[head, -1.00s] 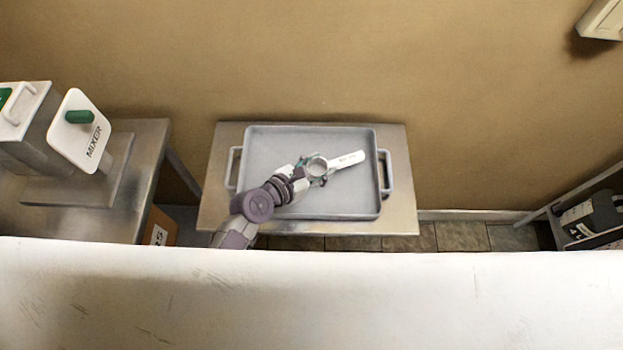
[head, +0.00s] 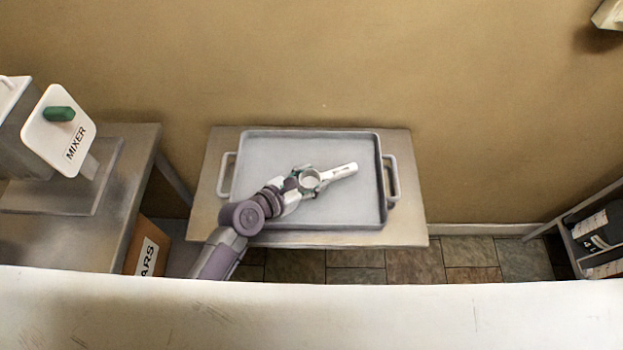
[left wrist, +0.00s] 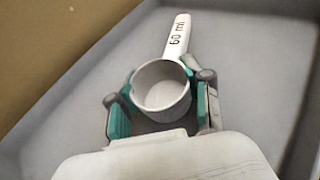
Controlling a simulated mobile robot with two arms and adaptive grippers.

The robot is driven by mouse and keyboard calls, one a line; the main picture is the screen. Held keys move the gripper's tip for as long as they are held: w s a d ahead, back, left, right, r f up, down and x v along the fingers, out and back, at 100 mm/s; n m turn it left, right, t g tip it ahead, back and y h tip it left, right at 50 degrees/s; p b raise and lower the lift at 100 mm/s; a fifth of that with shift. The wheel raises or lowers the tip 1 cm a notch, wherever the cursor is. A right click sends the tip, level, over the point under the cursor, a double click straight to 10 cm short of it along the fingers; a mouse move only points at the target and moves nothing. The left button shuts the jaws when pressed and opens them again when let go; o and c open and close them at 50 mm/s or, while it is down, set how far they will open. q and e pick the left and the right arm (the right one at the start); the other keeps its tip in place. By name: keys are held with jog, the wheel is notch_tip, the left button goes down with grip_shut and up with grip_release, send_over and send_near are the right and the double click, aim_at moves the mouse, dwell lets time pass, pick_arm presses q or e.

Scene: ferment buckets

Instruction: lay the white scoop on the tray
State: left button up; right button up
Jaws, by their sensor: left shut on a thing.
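The white scoop has a round cup and a straight handle, and shows over the tray in the head view (head: 343,171). In the left wrist view the scoop (left wrist: 161,88) has its cup between the green finger pads, with the handle pointing away and marked "60 ml". My left gripper (head: 309,179) is shut on the cup; it also shows in the left wrist view (left wrist: 160,100). The grey tray (head: 262,160) has a raised rim and two side handles. Whether the scoop touches the tray floor cannot be told. My right gripper is not in view.
The tray stands on a small metal table (head: 408,190) against the tan wall. A mixer (head: 58,130) stands on a metal bench (head: 140,150) at left, with a cardboard box (head: 148,250) below it. A shelf with dark containers (head: 597,235) is at right. A white surface (head: 320,315) crosses the foreground.

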pick_arm(q)
jog(key=o, duration=1)
jog(key=shift+f, duration=0.1)
jog(key=v, duration=1.2)
